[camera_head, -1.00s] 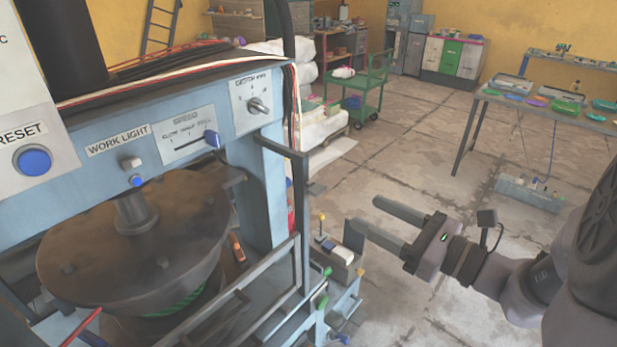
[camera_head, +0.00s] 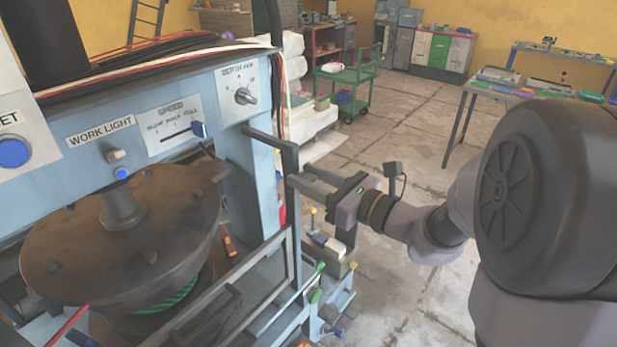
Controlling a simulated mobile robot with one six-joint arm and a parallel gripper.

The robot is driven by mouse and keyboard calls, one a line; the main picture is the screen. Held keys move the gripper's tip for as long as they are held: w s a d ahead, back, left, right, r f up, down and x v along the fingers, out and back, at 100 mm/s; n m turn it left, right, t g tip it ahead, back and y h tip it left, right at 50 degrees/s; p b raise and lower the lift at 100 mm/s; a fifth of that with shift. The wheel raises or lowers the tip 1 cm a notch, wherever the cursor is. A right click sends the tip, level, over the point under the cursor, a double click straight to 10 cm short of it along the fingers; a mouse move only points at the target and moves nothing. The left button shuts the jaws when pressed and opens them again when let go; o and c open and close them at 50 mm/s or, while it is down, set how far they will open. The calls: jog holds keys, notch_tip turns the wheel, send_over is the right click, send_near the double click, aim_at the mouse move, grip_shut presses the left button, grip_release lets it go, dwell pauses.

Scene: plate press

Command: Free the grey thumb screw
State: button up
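I cannot make out a grey thumb screw for certain; the small fittings on the press (camera_head: 262,185) are too small to tell apart or partly hidden. My gripper (camera_head: 297,174) is beside the right of the press, its two fingers apart, with nothing seen between them. Its fingertips point left and overlap the upright of the dark guard frame (camera_head: 291,215) in the picture; I cannot tell whether they touch it.
A round dark plate (camera_head: 110,250) fills the lower left. Small coloured knobs, including a green one (camera_head: 315,296), line the press's lower right edge. A green trolley (camera_head: 350,80) and a worktable (camera_head: 470,92) stand behind. The floor between is mostly clear.

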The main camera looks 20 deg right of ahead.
grip_shut()
jog(key=shift+f+n+b, duration=0.3)
jog(key=shift+n+b, duration=0.3)
jog(key=shift+b, duration=0.35)
jog(key=shift+n+b, duration=0.5)
jog(key=shift+b, duration=0.1)
jog(key=shift+s+r+n, duration=0.1)
jog(key=shift+r+n, duration=0.15)
jog(key=shift+n, duration=0.25)
jog(key=o, duration=0.6)
grip_release()
jog(key=p+v, duration=0.2)
jog(key=v, duration=1.5)
jog(key=shift+s, duration=0.15)
jog(key=shift+d+r, duration=0.1)
jog(key=shift+r, duration=0.05)
